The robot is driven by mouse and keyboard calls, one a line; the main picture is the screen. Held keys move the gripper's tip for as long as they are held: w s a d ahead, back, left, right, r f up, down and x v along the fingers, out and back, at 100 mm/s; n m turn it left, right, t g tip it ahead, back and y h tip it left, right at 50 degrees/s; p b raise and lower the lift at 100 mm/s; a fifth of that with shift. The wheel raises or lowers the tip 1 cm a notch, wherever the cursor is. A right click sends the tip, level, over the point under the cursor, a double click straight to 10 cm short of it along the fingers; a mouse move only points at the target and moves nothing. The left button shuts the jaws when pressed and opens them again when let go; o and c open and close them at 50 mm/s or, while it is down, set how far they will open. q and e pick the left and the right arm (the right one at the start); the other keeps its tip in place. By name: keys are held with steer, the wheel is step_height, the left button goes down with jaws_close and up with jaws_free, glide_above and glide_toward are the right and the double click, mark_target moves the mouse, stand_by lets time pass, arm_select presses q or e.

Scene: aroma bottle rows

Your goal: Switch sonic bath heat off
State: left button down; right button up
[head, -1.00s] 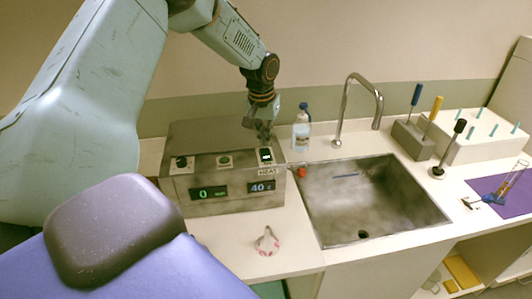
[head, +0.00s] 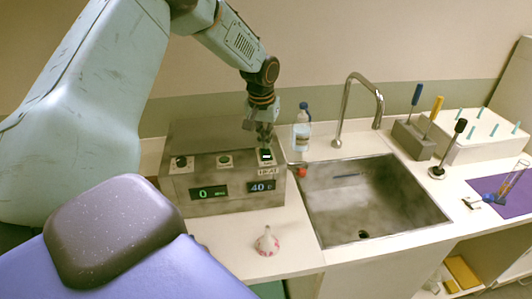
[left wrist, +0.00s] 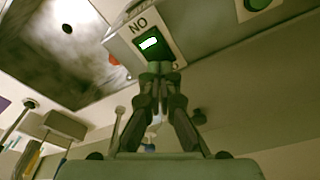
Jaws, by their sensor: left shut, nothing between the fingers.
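The sonic bath (head: 222,192) is a grey metal box on the counter left of the sink. Its front displays show a green 0 and a blue 40. The heat switch (head: 266,157) sits at the right end of its sloped panel, above a HEAT label. In the left wrist view the switch (left wrist: 150,44) has a bright lit patch beside an upside-down ON marking. My left gripper (head: 264,142) is shut and empty, pointing down just above the switch. Its fingertips (left wrist: 160,69) show right by the switch; I cannot tell whether they touch. My right gripper is out of view.
A white-and-pink flask-like object (head: 267,242) stands in front on open counter.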

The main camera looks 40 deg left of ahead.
mark_target(265, 151)
arm_select(q)
steer(key=shift+f+b, duration=0.35)
steer(key=shift+f, duration=0.5)
stand_by(0.5)
steer(key=shift+s, duration=0.1)
step_height(265, 151, up, 2)
steer(key=shift+r+p, duration=0.25)
steer(key=shift+p, duration=0.95)
steer(key=shift+r, duration=2.3)
